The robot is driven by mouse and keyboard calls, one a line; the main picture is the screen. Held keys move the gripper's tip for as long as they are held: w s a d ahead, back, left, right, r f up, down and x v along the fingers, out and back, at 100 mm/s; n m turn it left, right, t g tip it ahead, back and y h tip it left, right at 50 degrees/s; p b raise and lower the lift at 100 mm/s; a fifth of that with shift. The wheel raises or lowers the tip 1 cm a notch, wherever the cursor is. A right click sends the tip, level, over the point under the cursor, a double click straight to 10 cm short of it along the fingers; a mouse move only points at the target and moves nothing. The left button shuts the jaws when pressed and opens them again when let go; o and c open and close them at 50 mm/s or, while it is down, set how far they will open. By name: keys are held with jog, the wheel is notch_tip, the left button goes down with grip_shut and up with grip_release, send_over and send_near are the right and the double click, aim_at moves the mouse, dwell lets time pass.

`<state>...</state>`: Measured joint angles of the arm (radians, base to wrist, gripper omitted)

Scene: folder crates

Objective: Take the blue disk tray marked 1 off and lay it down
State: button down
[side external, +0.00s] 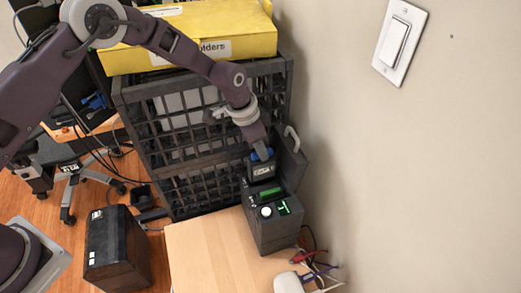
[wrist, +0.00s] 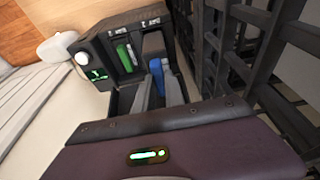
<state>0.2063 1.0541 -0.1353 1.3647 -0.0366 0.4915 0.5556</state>
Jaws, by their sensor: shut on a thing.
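The blue disk tray shows in the wrist view (wrist: 156,76) as a blue piece between my gripper's two grey fingers (wrist: 157,92). In the side external view, only a bit of blue (side external: 262,155) shows at the tip of my gripper (side external: 260,150). My gripper is shut on it. The tray is at the rear of a dark device (side external: 277,235) with a white knob and green display. Whether the tray is still seated is hard to tell. Its number is not readable. A green tray (wrist: 124,57) sits in a slot beside it.
The device stands on a light wooden table (side external: 205,250). A dark lid with a handle (side external: 291,160) stands beside my gripper, near the wall. A black crate (side external: 190,135) with a yellow folder box (side external: 195,30) is behind. A black box (side external: 117,250) stands left. Cables and a white object lie front right.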

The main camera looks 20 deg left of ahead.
jog(key=shift+r, duration=0.1)
jog(key=shift+r, duration=0.9)
